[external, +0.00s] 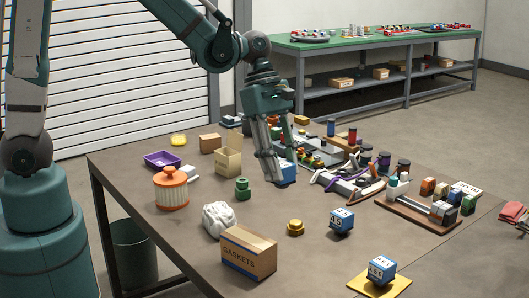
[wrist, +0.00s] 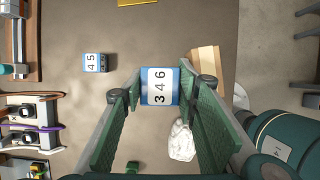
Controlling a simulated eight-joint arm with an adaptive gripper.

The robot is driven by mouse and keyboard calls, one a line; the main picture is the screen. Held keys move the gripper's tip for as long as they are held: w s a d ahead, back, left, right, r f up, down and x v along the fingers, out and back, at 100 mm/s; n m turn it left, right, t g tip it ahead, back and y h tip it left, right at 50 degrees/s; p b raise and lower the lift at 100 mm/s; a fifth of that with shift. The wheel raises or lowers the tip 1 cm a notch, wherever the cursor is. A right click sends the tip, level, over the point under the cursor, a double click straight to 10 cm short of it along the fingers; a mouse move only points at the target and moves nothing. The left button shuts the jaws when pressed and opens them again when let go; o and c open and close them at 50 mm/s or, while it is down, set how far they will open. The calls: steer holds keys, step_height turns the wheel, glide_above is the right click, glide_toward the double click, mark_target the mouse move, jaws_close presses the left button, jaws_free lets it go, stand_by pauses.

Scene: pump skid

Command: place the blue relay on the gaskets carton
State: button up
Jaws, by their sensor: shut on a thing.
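My gripper (external: 275,168) is shut on a blue relay (external: 287,178) and holds it above the table, behind the gaskets carton. In the wrist view the relay (wrist: 160,87) sits between the fingers, its white label reading 346. The gaskets carton (external: 248,254) is brown with a printed front and stands near the front edge of the table. In the wrist view the carton (wrist: 207,62) lies to the right, partly hidden by the right finger. Nothing shows on its top.
Another blue block (external: 341,221) stands on the table right of the carton, and a third (external: 381,269) on a yellow mat (external: 402,284). A white crumpled bag (external: 218,218), a brass nut (external: 295,228) and an orange-topped filter (external: 171,188) stand near the carton.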

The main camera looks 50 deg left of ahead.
steer(key=s+d, duration=0.2)
steer(key=s, duration=1)
steer(key=shift+d+r+p, duration=0.25)
steer(key=shift+r+p, duration=0.15)
steer(key=shift+r, duration=0.05)
steer(key=shift+f, duration=0.1)
glide_toward(254, 242)
steer(key=shift+d+r+b, duration=0.3)
steer(key=shift+d+b, duration=0.15)
steer(key=shift+d, duration=0.2)
steer(key=shift+f, duration=0.15)
steer(key=shift+f+b, duration=0.35)
steer(key=shift+f, duration=1.6)
steer(key=shift+f, duration=0.1)
